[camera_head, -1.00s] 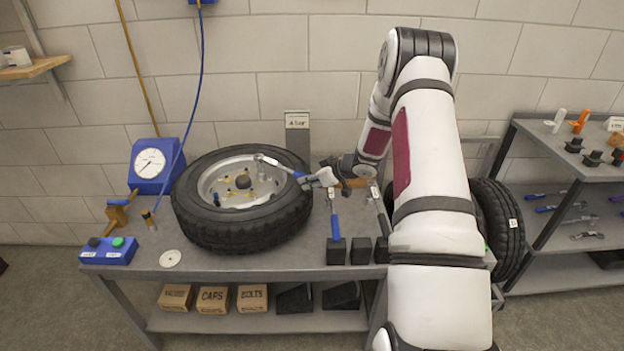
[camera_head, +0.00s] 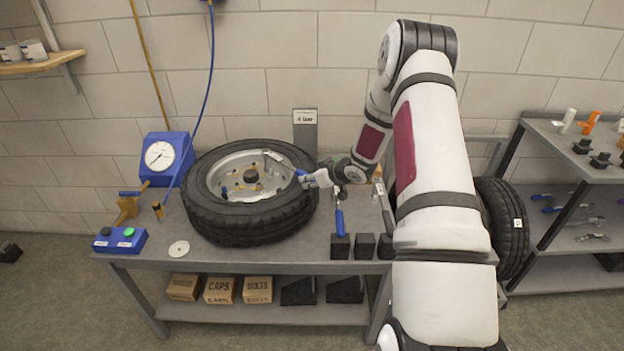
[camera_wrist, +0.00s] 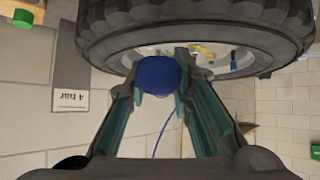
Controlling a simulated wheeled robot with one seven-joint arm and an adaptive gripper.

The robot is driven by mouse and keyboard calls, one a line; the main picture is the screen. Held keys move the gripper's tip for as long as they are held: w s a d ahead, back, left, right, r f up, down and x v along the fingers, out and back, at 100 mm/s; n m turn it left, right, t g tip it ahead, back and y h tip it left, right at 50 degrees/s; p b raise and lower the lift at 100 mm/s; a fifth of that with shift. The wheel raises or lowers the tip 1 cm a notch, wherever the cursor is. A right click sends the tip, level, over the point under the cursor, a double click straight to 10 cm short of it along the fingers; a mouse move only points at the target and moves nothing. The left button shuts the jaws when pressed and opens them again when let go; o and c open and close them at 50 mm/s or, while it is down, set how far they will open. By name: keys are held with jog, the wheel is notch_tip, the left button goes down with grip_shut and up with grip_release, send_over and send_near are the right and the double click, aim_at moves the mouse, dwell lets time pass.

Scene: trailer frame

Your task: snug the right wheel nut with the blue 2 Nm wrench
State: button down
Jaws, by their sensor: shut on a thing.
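The tyre on its silver wheel (camera_head: 222,183) lies flat on the bench, with several small brass-coloured studs or nuts around its dark hub. My gripper (camera_head: 318,179) is at the wheel's right edge, shut on the blue-handled wrench (camera_head: 300,172). The wrench's silver shaft and head reach left over the right part of the rim. The right wheel nut is small and near the wrench head; I cannot tell whether the head sits on it. In the wrist view, the blue handle end (camera_wrist: 158,75) sits between the fingers, with the wheel beyond.
Another blue-handled wrench (camera_head: 340,218) stands in a black block right of the tyre, beside more black blocks (camera_head: 365,246). A dial gauge (camera_head: 160,157) and a blue button box (camera_head: 120,240) stand at left. A "4 bar" sign (camera_head: 305,117) stands behind. Shelves are at right.

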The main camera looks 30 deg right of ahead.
jog(key=shift+a, duration=0.2)
jog(key=shift+w+d, duration=0.1)
jog(key=d, duration=0.1)
jog(key=d+n+y+b, duration=0.1)
jog(key=d, duration=0.1)
jog(key=shift+w+n, duration=0.3)
jog(key=shift+w, duration=0.1)
jog(key=c, duration=1.9)
grip_release()
jog(key=shift+c, duration=0.2)
grip_shut()
